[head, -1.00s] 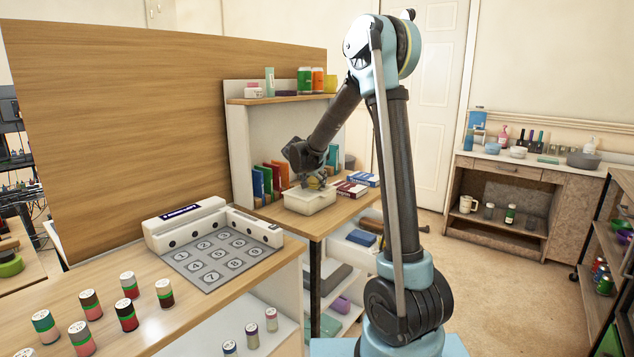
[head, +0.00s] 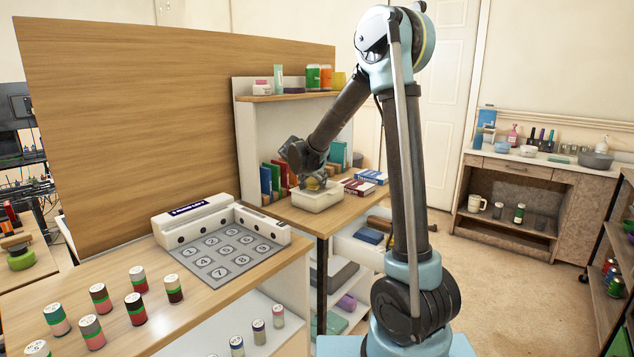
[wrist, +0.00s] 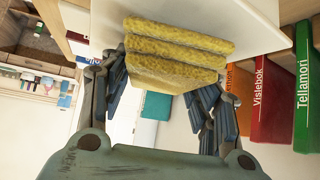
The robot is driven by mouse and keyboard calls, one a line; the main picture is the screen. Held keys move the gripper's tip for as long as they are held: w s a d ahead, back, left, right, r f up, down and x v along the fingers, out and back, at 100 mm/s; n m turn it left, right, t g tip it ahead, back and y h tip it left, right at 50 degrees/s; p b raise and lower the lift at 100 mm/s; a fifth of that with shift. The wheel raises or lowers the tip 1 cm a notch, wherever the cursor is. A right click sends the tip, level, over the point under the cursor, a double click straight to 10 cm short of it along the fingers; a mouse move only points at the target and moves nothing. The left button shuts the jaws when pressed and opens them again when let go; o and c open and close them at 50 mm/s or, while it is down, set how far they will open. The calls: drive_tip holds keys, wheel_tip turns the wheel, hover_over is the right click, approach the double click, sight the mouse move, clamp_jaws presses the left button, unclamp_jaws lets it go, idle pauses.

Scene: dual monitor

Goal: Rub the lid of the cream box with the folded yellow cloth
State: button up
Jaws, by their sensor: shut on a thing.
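The cream box (head: 318,199) stands on the wooden desk by the shelf unit, and its pale lid (wrist: 188,15) fills the top of the wrist view. My gripper (head: 314,183) is over the box. It is shut on the folded yellow cloth (wrist: 178,52), which shows as stacked layers between the fingers in the wrist view. The cloth is at the lid and seems to touch it, but the contact edge is hard to make out. In the head view the cloth is small and mostly hidden by my gripper.
Upright books (head: 277,180) stand left of the box, and boxed items (head: 360,186) lie to its right. A shelf (head: 285,96) with jars is above and behind. A numbered grid board (head: 228,250) and several small cans (head: 138,308) are on the nearer table.

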drive_tip(key=shift+s+a+f, duration=0.1)
drive_tip(key=shift+s+a, duration=0.75)
drive_tip(key=shift+s, duration=0.15)
drive_tip(key=shift+s+a+f, duration=0.1)
drive_tip(key=shift+s+a, duration=0.7)
drive_tip(key=shift+s, duration=0.2)
drive_tip(key=shift+w+a+r, duration=0.15)
drive_tip(key=shift+w+a, duration=0.35)
drive_tip(key=shift+a, duration=0.25)
drive_tip(key=shift+w+d+r, duration=0.1)
drive_tip(key=shift+w+d, duration=1.05)
drive_tip(key=shift+w, duration=0.3)
drive_tip(key=shift+w+d+f, duration=0.1)
drive_tip(key=shift+w+d, duration=1)
drive_tip(key=shift+w, duration=0.25)
drive_tip(key=shift+w+d+f, duration=0.1)
drive_tip(key=shift+w+d, duration=1.05)
drive_tip(key=shift+w, duration=0.2)
drive_tip(key=shift+w+d, duration=1.1)
drive_tip(key=shift+w, duration=0.25)
drive_tip(key=w+d, duration=0.2)
drive_tip(key=shift+w+r, duration=0.1)
drive_tip(key=shift+w, duration=0.3)
wheel_tip(320, 180, up, 6)
drive_tip(key=shift+r, duration=0.1)
